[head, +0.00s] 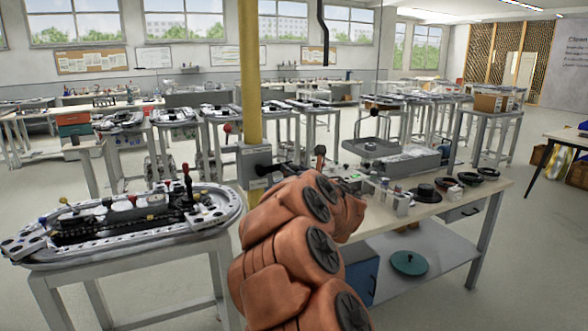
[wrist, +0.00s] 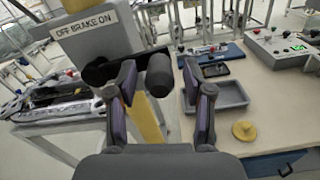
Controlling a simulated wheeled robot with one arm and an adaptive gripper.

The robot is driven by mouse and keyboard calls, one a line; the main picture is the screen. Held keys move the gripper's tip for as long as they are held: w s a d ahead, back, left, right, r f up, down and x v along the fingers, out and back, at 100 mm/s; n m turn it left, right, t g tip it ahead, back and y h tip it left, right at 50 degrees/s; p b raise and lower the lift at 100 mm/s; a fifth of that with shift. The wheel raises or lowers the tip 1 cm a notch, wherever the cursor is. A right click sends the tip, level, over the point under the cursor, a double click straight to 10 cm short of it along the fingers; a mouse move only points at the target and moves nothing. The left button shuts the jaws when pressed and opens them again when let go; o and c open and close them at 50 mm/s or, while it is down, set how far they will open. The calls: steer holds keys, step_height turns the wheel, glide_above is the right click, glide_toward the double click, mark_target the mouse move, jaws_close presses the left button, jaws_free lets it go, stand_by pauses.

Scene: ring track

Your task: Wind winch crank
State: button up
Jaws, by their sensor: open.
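The winch is a grey box (head: 256,162) on a yellow post (head: 250,75), left of my orange arm in the head view. In the wrist view the winch box (wrist: 97,37) carries a label reading OFF BRAKE ON. A dark crank arm (wrist: 103,74) shows below the box, with a black cylindrical grip (wrist: 159,75) at its right end. My gripper (wrist: 158,88) is open, with one finger on each side of the black grip. I cannot tell whether either finger touches it. In the head view my arm hides most of the gripper and crank.
A table with an oval ring track (head: 130,222) stands at the left. A workbench (head: 455,205) with small devices and dark round parts is at the right.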

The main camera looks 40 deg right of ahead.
steer(key=shift+w, duration=0.25)
steer(key=shift+d, duration=0.1)
jaws_close()
stand_by(0.3)
